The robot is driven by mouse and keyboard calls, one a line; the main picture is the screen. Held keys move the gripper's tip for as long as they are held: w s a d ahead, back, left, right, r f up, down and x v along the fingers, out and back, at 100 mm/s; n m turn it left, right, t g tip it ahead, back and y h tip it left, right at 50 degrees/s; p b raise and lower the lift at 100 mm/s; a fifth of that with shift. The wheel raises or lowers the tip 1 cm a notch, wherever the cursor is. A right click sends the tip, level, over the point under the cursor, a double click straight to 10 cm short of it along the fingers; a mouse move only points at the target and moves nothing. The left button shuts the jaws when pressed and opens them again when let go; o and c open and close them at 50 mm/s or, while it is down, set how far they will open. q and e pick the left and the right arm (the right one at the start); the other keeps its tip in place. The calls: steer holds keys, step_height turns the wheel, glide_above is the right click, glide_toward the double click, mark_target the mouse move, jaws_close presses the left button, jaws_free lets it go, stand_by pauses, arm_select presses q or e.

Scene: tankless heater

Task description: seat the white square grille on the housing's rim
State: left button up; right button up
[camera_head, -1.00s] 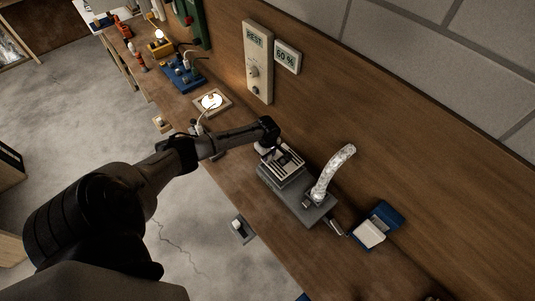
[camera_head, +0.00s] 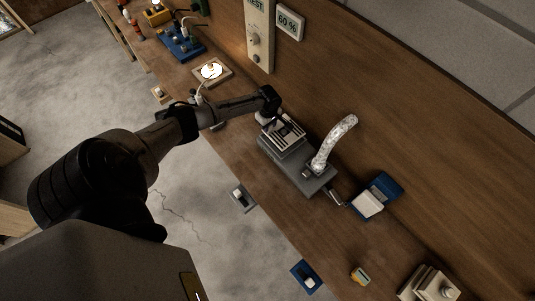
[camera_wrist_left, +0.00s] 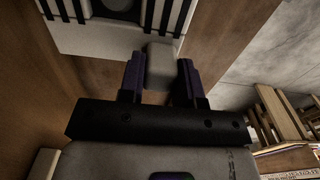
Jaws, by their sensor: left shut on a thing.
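The white square grille (camera_head: 285,133) with dark slots is over the left end of the grey housing (camera_head: 306,176) on the bench. My left gripper (camera_head: 267,117) is at the grille's left edge. In the left wrist view, the gripper (camera_wrist_left: 162,80) is shut on a pale tab (camera_wrist_left: 161,60) that projects from the grille (camera_wrist_left: 75,38). The housing's rim is hidden under the grille, so I cannot tell whether the two touch or a gap remains. My right gripper is not in view.
A silvery bent duct (camera_head: 335,143) rises from the housing's right part. A blue and white box (camera_head: 378,194) stands to its right. A lit lamp (camera_head: 211,70) on a wooden base is at the left. The wall panel (camera_head: 259,38) stands behind.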

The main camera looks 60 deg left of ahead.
arm_select(q)
steer(key=shift+f, duration=0.15)
steer(key=shift+f, duration=0.65)
steer(key=shift+f+b, duration=0.55)
steer(key=shift+f, duration=0.2)
steer(key=shift+f, duration=0.35)
steer(key=shift+f+b, duration=0.5)
steer(key=shift+f, duration=0.1)
stand_by(0.7)
steer(key=o, duration=1.1)
